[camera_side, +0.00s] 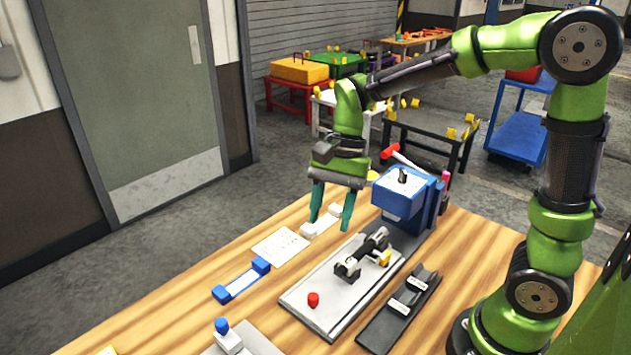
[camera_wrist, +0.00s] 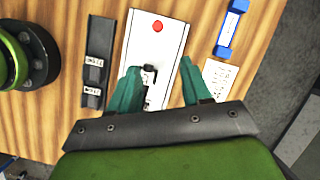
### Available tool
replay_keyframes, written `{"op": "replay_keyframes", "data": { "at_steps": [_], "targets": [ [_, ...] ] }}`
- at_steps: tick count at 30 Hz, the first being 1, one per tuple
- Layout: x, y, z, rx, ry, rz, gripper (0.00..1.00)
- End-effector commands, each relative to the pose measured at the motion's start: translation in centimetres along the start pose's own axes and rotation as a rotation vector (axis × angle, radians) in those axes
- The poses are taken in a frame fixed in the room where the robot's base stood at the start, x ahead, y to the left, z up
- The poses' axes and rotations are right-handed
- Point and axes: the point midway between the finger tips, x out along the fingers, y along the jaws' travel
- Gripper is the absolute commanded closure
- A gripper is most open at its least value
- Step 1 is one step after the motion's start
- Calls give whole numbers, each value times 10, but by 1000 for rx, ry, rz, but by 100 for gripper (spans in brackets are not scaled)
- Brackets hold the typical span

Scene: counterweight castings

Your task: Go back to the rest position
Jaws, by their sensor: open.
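My gripper (camera_side: 331,222) hangs above the wooden table (camera_side: 180,285), its two teal fingers spread apart with nothing between them. It is near the back edge of the table, left of the blue machine (camera_side: 405,195). In the wrist view my open gripper (camera_wrist: 160,85) points down over the grey-white plate (camera_wrist: 150,50). A dark metal fixture (camera_side: 362,255) stands on that plate, with a red knob (camera_side: 313,299) near the plate's front end. In the wrist view a finger partly hides the fixture.
A dark tray (camera_side: 385,325) with two labelled pieces (camera_side: 408,296) lies right of the plate. A blue-ended bar (camera_side: 241,281), a paper sheet (camera_side: 281,246) and a white-ended bar (camera_side: 322,221) lie to the left. A blue-knobbed part (camera_side: 226,335) is at the front.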

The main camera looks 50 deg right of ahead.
Motion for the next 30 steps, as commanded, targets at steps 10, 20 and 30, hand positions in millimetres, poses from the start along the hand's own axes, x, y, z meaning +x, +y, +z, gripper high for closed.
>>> {"op": "replay_keyframes", "data": {
  "at_steps": [10,20,30],
  "targets": [
    [-36,53,13,-637,334,-210,52],
    [-61,91,29,-863,606,-336,52],
    [-69,92,31,-860,629,-359,52]
  ]
}}
